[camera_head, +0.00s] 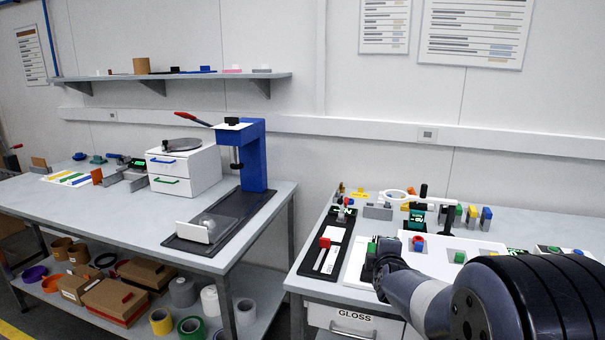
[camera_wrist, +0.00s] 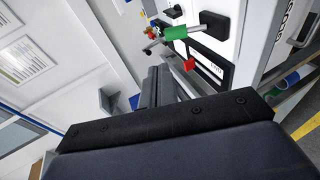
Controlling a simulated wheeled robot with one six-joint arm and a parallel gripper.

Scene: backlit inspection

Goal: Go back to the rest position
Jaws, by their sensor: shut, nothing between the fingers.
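My gripper (camera_head: 378,252) is over the front part of the right-hand bench (camera_head: 295,275), at the near edge of a white board (camera_head: 358,262). My arm reaches in from the lower right and hides part of the bench. In the wrist view the two dark fingers (camera_wrist: 158,88) lie side by side, shut, with nothing seen between them. I cannot tell whether the fingers touch anything.
A drawer marked GLOSS (camera_head: 355,318) is below. The left bench holds a blue press (camera_head: 253,155); a gap separates the benches.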

